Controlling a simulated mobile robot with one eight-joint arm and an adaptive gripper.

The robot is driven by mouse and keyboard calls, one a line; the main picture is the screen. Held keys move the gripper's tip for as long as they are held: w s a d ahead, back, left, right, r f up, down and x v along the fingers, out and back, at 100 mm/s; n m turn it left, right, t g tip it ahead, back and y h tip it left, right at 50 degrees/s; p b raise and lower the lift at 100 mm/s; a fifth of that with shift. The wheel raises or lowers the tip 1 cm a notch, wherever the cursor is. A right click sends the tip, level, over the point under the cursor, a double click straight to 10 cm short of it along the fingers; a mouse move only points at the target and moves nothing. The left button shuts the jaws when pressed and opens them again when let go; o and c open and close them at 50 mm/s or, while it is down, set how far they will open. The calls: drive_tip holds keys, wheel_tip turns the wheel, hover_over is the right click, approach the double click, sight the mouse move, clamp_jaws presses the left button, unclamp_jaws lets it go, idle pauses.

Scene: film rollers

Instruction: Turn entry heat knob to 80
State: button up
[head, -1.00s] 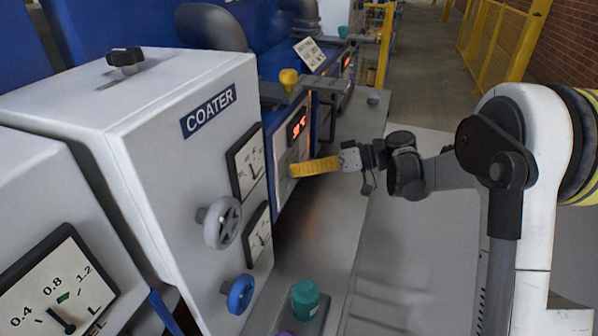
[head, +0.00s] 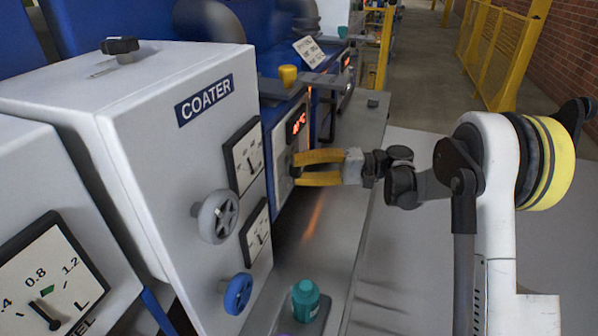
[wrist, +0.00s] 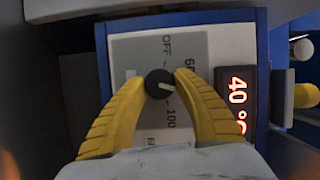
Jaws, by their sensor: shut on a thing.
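The entry heat knob (wrist: 159,84) is a small black round knob with a white pointer on a grey dial plate (wrist: 135,52) in the wrist view. The plate carries the marks OFF, 60 and 100. The pointer points right in the picture, between 60 and 100. The red display (wrist: 237,98) beside the plate reads 40 °C; it also shows in the head view (head: 297,124). My gripper (wrist: 162,82) has its yellow fingers shut on the knob, one on each side. In the head view my gripper (head: 296,168) reaches the panel, and its fingertips hide the knob.
The white coater cabinet (head: 165,150) stands at the left, with a grey handwheel (head: 218,217) and a blue one (head: 238,294) jutting out. A yellow knob (head: 288,76) sits above the display. A teal bottle (head: 305,300) stands below on the grey ledge.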

drive_tip(key=shift+m, duration=0.5)
drive_tip(key=o, duration=1.2)
drive_tip(key=d, duration=1.2)
drive_tip(key=shift+w, duration=0.3)
